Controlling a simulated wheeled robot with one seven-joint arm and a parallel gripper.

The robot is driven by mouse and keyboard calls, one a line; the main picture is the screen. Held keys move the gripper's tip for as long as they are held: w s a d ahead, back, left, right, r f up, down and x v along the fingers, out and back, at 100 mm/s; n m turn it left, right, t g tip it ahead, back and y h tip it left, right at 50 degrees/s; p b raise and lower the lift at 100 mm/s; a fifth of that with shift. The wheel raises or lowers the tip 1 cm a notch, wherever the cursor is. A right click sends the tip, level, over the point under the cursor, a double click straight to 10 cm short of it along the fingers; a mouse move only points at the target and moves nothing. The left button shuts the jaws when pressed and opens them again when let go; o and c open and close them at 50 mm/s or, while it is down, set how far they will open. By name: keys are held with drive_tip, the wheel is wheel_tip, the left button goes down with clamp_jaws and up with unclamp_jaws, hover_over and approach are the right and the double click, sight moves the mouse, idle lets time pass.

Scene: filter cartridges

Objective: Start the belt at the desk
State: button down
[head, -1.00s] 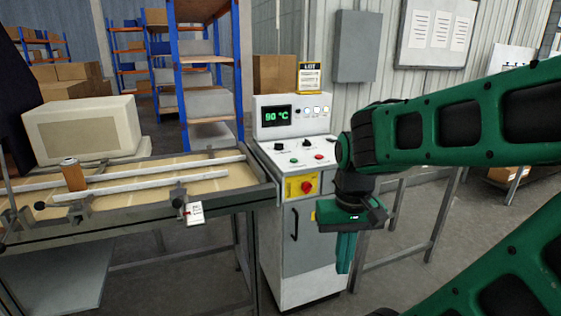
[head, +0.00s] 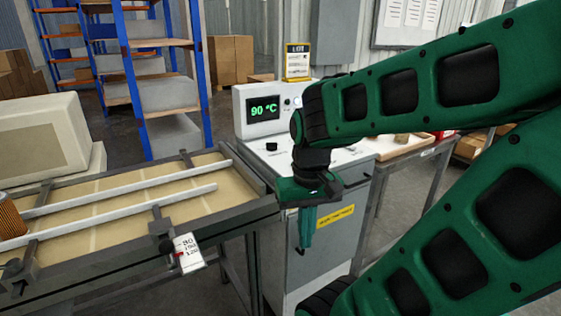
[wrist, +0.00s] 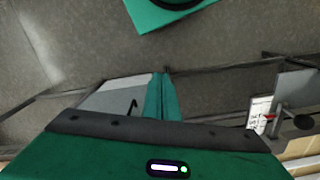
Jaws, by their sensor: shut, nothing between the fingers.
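The control desk (head: 302,270) is a white-grey cabinet with a sloped top panel, in the middle of the head view. Its display (head: 264,109) reads 90 °C in green. A black knob (head: 271,147) shows on the panel; my arm hides most of the other controls. The belt (head: 170,187), tan with white guide rails, lies to the left of the desk. My gripper (head: 306,245) points down in front of the desk, its green fingers together and empty. In the wrist view the shut fingers (wrist: 160,95) show over the floor, near a grey cabinet surface.
An orange-brown cartridge (head: 10,218) stands on the belt at the left edge. A white tag (head: 189,253) hangs on the belt's front rail. A yellow LOT card (head: 298,62) stands atop the desk. A table with a tray (head: 400,145) is behind my arm at right.

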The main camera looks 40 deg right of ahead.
drive_tip(key=shift+w+d, duration=0.1)
drive_tip(key=shift+d, duration=0.1)
drive_tip(key=w+d+r+m+t, duration=0.1)
drive_tip(key=w+d+r+t, duration=0.2)
drive_tip(key=w+d, duration=0.5)
drive_tip(key=w+d+r+m+t+h, duration=0.1)
drive_tip(key=w+d+r+t, duration=0.2)
drive_tip(key=w+d, duration=0.5)
drive_tip(key=w+d+r+m+t, duration=0.2)
drive_tip(key=w+d+r, duration=0.3)
drive_tip(key=w+d, duration=0.3)
drive_tip(key=shift+w+d+r+t, duration=0.4)
drive_tip(key=shift+d+t, duration=0.2)
drive_tip(key=shift+t, duration=0.1)
drive_tip(key=shift+f, duration=0.1)
drive_tip(key=shift+f, duration=4.35)
drive_tip(key=shift+f, duration=0.1)
